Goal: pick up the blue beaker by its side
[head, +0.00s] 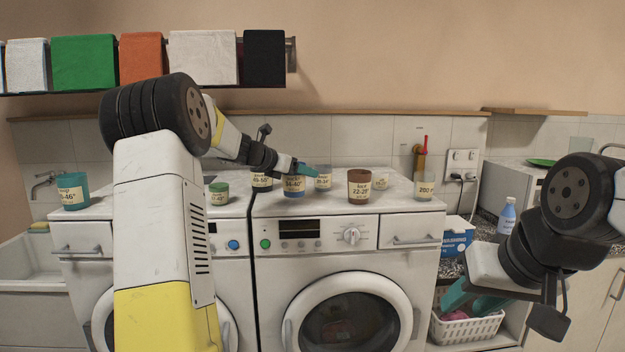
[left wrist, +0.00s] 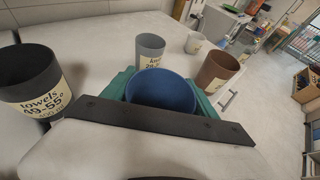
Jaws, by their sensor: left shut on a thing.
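The blue beaker (head: 294,193) stands upright among other beakers at the top of the right washing machine, with a cream label on its side. My left gripper (head: 302,170) reaches it from the left and is shut on it. In the left wrist view the blue beaker (left wrist: 160,95) sits between the teal fingers (left wrist: 160,92), one on each side, its open rim facing the camera. I cannot tell whether its base touches the machine top. My right gripper (head: 474,299) is apart at the lower right, its teal fingers spread and empty, by a white basket.
Close around are a black beaker (left wrist: 32,82), a grey beaker (left wrist: 150,48) and a brown beaker (left wrist: 218,71). A green-rimmed beaker (head: 218,193) and a teal beaker (head: 72,190) stand left. The basket (head: 466,330) is below the right gripper.

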